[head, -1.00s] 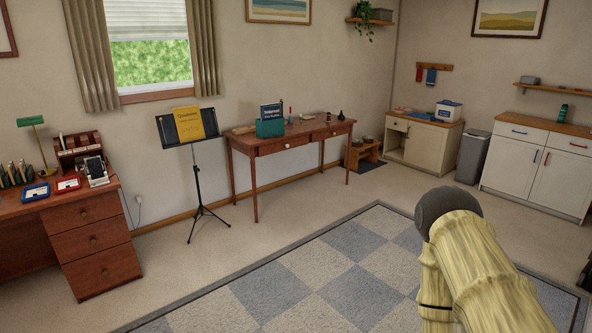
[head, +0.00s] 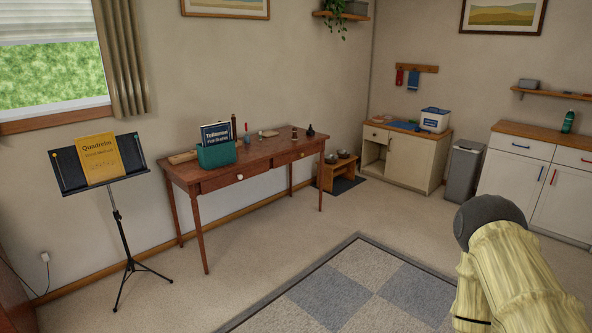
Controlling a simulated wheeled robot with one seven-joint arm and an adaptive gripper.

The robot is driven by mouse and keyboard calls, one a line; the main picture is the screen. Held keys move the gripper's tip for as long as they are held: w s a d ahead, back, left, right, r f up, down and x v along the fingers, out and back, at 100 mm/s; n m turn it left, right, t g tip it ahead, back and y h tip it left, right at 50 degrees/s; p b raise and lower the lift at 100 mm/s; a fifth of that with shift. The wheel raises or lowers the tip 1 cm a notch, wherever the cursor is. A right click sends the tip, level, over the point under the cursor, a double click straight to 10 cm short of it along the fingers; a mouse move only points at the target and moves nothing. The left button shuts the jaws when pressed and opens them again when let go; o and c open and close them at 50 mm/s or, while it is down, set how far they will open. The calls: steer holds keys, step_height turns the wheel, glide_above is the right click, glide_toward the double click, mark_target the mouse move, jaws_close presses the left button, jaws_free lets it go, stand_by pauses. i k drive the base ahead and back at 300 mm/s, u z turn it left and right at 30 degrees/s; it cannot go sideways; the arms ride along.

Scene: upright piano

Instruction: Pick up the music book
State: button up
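A yellow music book (head: 101,159) with the printed title "Quadrein" or similar stands on a black music stand (head: 68,176) at the left of the head view. The stand is upright on a thin tripod. A dark blue book (head: 216,134) titled "Telleman" or similar stands in a teal holder (head: 217,155) on the wooden table. I cannot tell for sure which of these two is the music book. Part of my arm shows at the lower right, well apart from both books. My gripper is not in view.
A wooden table (head: 262,155) with drawers stands against the wall right of the stand. A low wooden stool (head: 334,172), a cabinet (head: 408,158) and a grey bin (head: 463,171) are farther back. Open carpet and a checkered rug (head: 332,297) lie in front.

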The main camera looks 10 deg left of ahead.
mark_target(99, 155)
steer(key=u, duration=0.05)
steer(key=i, duration=2)
steer(key=u, duration=0.75)
steer(key=i, duration=1.65)
steer(key=u, duration=1.6)
steer(key=i, duration=1.05)
steer(key=u, duration=0.55)
